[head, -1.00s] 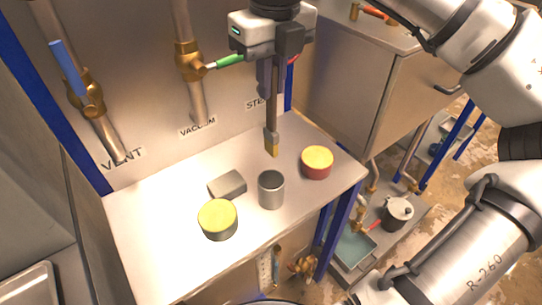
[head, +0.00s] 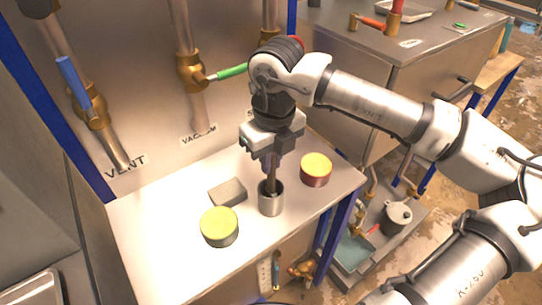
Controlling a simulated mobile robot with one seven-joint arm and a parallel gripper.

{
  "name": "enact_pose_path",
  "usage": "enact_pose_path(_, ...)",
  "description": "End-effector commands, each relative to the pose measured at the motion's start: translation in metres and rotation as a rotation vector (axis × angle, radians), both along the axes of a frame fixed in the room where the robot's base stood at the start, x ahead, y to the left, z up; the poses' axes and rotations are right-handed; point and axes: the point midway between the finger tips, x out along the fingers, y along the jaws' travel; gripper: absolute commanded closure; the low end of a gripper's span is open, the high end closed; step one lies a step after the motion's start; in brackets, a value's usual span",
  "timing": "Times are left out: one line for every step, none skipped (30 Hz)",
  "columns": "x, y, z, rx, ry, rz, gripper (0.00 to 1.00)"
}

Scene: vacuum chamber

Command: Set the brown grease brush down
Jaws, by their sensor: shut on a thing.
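The brown grease brush (head: 271,184) is upright in my gripper (head: 272,165), which is shut on its handle. Its lower end is inside the mouth of the grey metal cup (head: 270,205) and hidden by the cup's wall. I cannot tell whether it touches the cup's bottom. The cup stands on the white table (head: 170,255) near its front edge.
A yellow-topped grey tin (head: 220,227) stands left of the cup, with a grey block (head: 227,192) behind it. A yellow-topped red tin (head: 316,169) stands to the right. Pipes with a blue-handled valve (head: 75,85) and a green-handled valve (head: 225,73) rise behind.

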Motion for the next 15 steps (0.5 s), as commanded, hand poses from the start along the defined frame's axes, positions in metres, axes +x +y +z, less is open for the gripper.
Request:
enact_pose_path(0.0001,0.0,0.0002,0.0,0.0,0.0,1.0)
enact_pose_path(0.0001,0.0,0.0002,0.0,0.0,0.0,1.0)
enact_pose_path(0.0002,-0.0001,0.0003,0.0,0.0,0.0,1.0)
enact_pose_path(0.0002,-0.0001,0.0002,-0.001,-0.001,0.0,1.0)
enact_pose_path(0.0002,-0.0001,-0.0004,-0.001,-0.001,0.0,1.0)
enact_pose_path(0.0002,-0.0001,-0.0017,-0.001,-0.001,0.0,1.0)
enact_pose_path(0.0002,-0.0001,-0.0027,-0.001,-0.001,0.0,1.0)
enact_pose_path(0.0003,-0.0002,-0.0035,-0.001,-0.001,0.0,1.0)
enact_pose_path(0.0003,-0.0002,-0.0043,-0.001,-0.001,0.0,1.0)
enact_pose_path(0.0003,-0.0001,-0.0037,-0.001,-0.001,0.0,0.88)
enact_pose_path(0.0002,-0.0002,-0.0027,-0.001,-0.001,0.0,0.84)
enact_pose_path(0.0002,-0.0002,-0.0025,-0.001,-0.001,0.0,0.78)
enact_pose_path(0.0002,-0.0002,-0.0026,-0.001,-0.001,0.0,0.74)
enact_pose_path(0.0002,-0.0002,-0.0026,-0.001,-0.001,0.0,0.7)
enact_pose_path(0.0002,-0.0002,-0.0025,-0.001,-0.001,0.0,0.67)
